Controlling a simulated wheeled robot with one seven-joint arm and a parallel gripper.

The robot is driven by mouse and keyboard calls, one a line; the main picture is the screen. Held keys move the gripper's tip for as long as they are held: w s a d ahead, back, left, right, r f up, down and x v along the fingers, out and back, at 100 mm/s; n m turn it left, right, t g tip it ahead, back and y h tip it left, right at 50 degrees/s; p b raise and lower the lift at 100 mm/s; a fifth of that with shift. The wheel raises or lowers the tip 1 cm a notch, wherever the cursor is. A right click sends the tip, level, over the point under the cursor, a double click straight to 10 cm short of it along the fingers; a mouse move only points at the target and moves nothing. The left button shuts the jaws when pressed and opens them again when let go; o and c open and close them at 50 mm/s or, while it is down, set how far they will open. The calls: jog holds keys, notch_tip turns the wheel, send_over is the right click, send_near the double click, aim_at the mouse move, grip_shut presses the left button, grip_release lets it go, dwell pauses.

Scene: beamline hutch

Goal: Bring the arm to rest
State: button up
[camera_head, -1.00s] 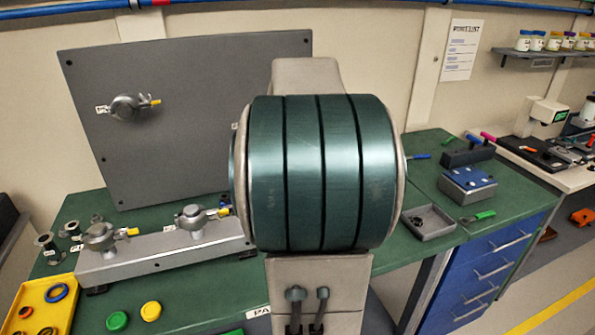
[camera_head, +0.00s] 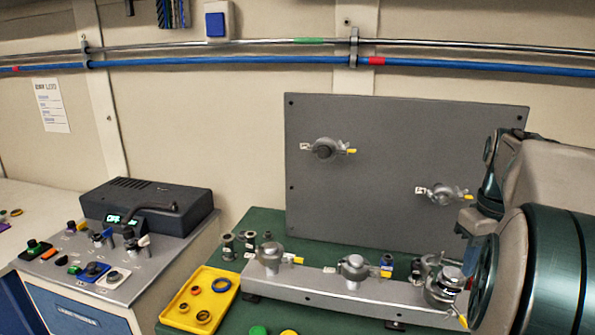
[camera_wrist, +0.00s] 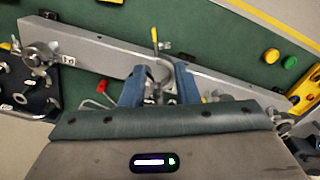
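My arm (camera_head: 550,265) fills the right side of the head view, with its large teal and grey joint nearest the camera. My gripper (camera_wrist: 160,74) shows in the wrist view with two blue fingers apart. A rounded metal clamp fitting (camera_wrist: 157,70) on the grey rail shows between and beyond the fingertips; I cannot tell whether they touch it. Nothing is clearly held. In the head view the gripper itself is hidden or cannot be made out behind the arm.
A grey rail (camera_head: 320,291) with several clamp fittings lies on the green bench before an upright grey panel (camera_head: 390,120). A yellow tray (camera_head: 232,274) with rings is left of it. A control console (camera_head: 100,280) stands further left. A second clamp (camera_wrist: 40,55) shows in the wrist view.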

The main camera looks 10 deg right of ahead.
jog(key=s+a+f+t, duration=0.1)
jog(key=s+a+f, duration=0.1)
jog(key=a, duration=0.6)
jog(key=s+a+f+t, duration=0.1)
jog(key=s+a+f, duration=0.1)
jog(key=a+f, duration=0.3)
jog(key=s+a+f+t, duration=0.1)
jog(key=s+a+f, duration=0.2)
jog(key=a, duration=0.9)
jog(key=shift+f, duration=0.55)
